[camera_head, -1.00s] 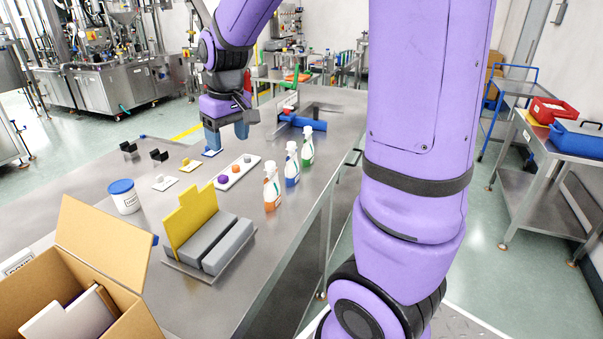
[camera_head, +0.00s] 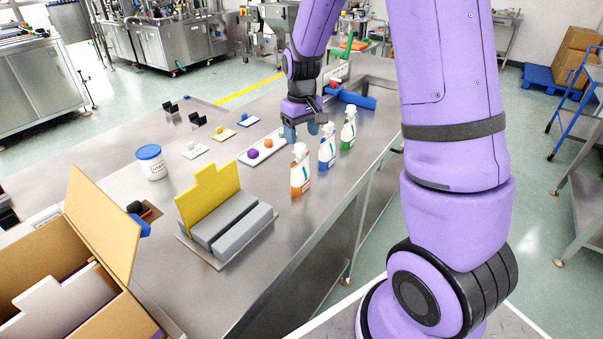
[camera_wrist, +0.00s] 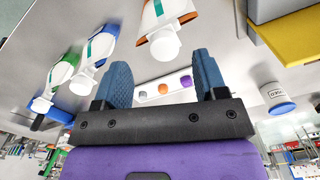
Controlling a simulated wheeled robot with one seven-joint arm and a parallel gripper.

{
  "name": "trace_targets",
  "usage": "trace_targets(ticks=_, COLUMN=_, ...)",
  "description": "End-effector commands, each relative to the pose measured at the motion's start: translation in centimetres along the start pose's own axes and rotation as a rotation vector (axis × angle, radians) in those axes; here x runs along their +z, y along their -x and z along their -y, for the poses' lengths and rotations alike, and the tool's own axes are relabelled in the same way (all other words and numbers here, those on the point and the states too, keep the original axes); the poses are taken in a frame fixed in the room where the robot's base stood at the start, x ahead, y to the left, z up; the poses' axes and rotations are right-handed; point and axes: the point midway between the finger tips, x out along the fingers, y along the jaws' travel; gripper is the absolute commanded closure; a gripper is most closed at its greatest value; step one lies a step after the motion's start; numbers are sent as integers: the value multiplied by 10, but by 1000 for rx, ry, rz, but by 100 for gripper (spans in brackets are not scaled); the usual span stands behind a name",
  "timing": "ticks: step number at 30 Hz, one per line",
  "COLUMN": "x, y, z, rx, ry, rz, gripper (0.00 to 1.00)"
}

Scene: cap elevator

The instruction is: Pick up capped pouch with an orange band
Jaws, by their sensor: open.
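The capped pouch with an orange band (camera_head: 300,170) stands upright on the steel table, nearest of a row of three. In the wrist view it shows upside down (camera_wrist: 168,24), its white cap pointing toward the space between my fingers. My gripper (camera_head: 301,130) is open and empty, behind the row at about cap height, near the right end of the white cap tray. In the wrist view my blue fingers (camera_wrist: 163,75) stand apart, with the orange-band pouch beyond them and not between them.
The blue-band pouch (camera_head: 327,152) and green-band pouch (camera_head: 348,132) stand close by. The white tray (camera_head: 248,160) holds caps. Grey blocks with a yellow plate (camera_head: 210,185), a white tub (camera_head: 151,163) and a cardboard box (camera_head: 105,225) are nearer. Bare table lies around the orange-band pouch.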

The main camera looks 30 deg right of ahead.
Motion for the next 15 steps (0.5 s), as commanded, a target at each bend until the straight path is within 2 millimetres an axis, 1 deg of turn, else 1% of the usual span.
trace_targets(ticks=4, x=1, y=-12, z=1, rx=0, ry=1, rz=2, gripper=34)
trace_targets(ticks=10, x=1, y=-40, z=4, rx=0, ry=0, rz=3, gripper=34)
trace_targets(ticks=12, x=1, y=-47, z=3, rx=1, ry=0, rz=1, gripper=34)
trace_targets(ticks=15, x=1, y=-52, z=3, rx=1, ry=0, rz=0, gripper=34)
